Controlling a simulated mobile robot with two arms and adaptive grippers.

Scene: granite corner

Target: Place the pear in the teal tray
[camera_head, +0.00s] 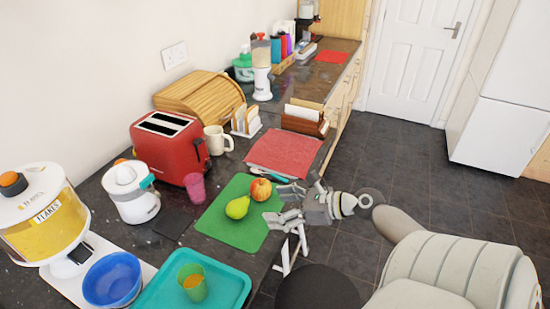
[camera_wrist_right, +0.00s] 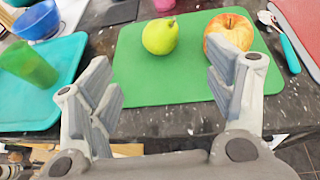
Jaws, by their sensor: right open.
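The green pear (camera_head: 238,207) lies on a green cutting board (camera_head: 225,226), with a red and yellow apple (camera_head: 261,189) close on its right. The teal tray (camera_head: 227,284) lies at the front of the counter, left of the board in the right wrist view (camera_wrist_right: 60,112), with a green cup (camera_head: 192,282) on it. My right gripper (camera_head: 277,206) is open and empty at the board's near edge. In the right wrist view its fingers (camera_wrist_right: 165,90) are spread wide, with the pear (camera_wrist_right: 159,36) beyond and between them and the apple (camera_wrist_right: 228,32) beyond the right finger. My left gripper is not seen.
A blue bowl (camera_head: 112,279) stands left of the tray. A pink cup (camera_head: 195,188), a white juicer (camera_head: 131,192) and a red toaster (camera_head: 170,146) stand behind the board. A red mat (camera_head: 285,152) and a teal-handled utensil (camera_wrist_right: 287,48) lie right of the board.

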